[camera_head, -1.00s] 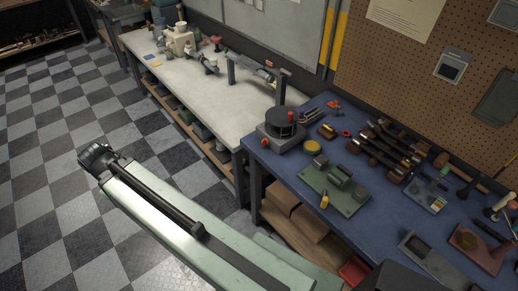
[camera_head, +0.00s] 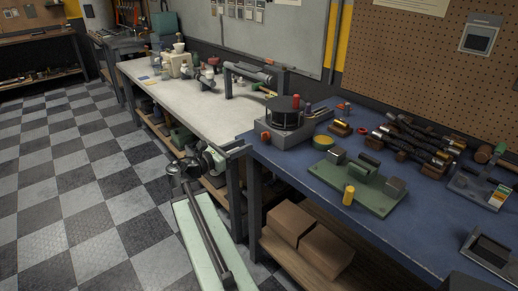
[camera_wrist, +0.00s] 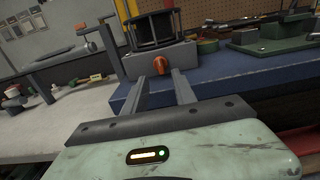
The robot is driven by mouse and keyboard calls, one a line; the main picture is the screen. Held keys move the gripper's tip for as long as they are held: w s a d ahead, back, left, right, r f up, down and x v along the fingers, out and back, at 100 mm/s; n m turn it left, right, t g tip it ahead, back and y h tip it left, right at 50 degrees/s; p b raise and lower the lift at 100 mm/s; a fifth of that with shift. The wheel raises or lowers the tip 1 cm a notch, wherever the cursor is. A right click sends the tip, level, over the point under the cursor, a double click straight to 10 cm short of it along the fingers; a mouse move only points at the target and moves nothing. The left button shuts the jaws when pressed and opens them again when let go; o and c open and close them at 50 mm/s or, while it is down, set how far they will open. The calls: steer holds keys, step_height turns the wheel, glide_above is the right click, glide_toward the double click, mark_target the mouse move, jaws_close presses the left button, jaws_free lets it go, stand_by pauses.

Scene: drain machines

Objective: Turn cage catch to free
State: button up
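A grey machine base (camera_head: 295,134) carries a dark drum cage (camera_head: 287,112) near the left corner of the blue bench. An orange-red knob (camera_head: 265,137), which looks like the cage catch, is on its front side. In the wrist view, the knob (camera_wrist: 179,62) sits on the grey base below the drum cage (camera_wrist: 158,28). My gripper (camera_wrist: 159,83) is open, its two fingers apart and pointing towards the base. The knob appears ahead of the fingertips, with nothing between them. In the head view, my gripper (camera_head: 212,157) is in front of the benches, lower than the knob.
The blue bench (camera_head: 400,215) holds a green plate fixture (camera_head: 365,187) with a yellow cylinder and a row of dark shafts. A white bench (camera_head: 200,105) adjoins on the left. Cardboard boxes (camera_head: 310,240) lie on the lower shelf. The checkered floor at left is clear.

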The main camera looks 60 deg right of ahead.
mark_target(262, 137)
steer(key=x, duration=0.7)
steer(key=shift+s+d, duration=0.1)
steer(key=shift+d, duration=0.25)
jaws_close()
